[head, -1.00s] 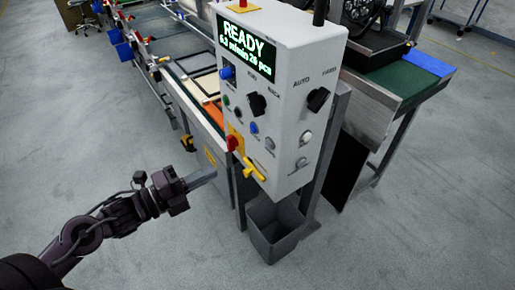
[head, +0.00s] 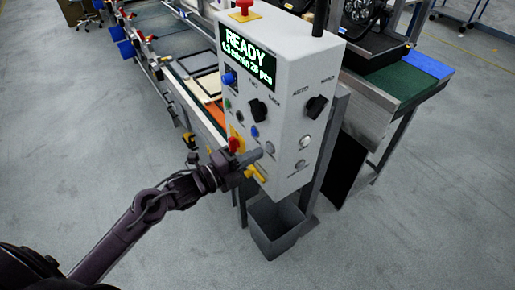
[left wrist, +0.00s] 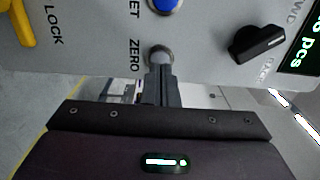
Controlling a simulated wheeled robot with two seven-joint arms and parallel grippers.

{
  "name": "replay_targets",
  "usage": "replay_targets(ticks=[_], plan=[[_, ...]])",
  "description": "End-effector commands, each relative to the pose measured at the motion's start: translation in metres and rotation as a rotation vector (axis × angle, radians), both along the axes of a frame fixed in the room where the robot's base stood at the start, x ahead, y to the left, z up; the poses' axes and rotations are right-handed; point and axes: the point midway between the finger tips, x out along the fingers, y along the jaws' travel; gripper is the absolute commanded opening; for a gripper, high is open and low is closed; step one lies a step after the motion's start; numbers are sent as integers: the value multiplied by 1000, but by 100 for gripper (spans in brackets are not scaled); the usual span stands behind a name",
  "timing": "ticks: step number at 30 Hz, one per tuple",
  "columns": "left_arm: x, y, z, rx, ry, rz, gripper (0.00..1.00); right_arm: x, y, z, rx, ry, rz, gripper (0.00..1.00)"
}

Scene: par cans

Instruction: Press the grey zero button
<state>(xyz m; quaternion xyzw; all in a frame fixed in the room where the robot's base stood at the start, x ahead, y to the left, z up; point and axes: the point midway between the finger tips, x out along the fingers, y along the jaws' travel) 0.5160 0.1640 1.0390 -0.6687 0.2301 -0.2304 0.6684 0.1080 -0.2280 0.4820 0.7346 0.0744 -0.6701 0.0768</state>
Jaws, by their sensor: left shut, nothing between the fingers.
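The grey zero button (left wrist: 160,54) is on the control panel (left wrist: 95,45), under the printed word ZERO, in the left wrist view. In the head view the button (head: 269,147) shows just beyond my left fingertips. My left gripper (head: 258,154) is shut and empty, its tip close to the panel face. In the left wrist view the shut fingers (left wrist: 160,78) line up with the button and cover its near edge. I cannot tell whether they touch it. My right gripper is not in view.
A blue button (head: 254,132) sits close above the fingertips. A red knob (head: 234,145) and a yellow lock handle (head: 257,173) are near the gripper. Black selector switches (head: 316,106) are higher up. A grey bin (head: 274,226) stands below the panel.

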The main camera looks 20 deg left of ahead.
Motion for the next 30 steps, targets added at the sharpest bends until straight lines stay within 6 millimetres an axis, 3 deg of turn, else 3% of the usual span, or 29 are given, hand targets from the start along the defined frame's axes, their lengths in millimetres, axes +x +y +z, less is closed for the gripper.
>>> replay_targets(ticks=[6, 15, 22, 30], plan=[[12, -9, 0, 1, 1, 1, 0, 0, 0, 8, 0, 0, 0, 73], [12, -10, -1, 1, 1, 1, 0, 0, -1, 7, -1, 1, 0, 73], [19, -14, -3, 2, -3, -1, 0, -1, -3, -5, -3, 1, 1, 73], [20, -15, 1, -2, -4, 1, 0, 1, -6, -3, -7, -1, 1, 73]])
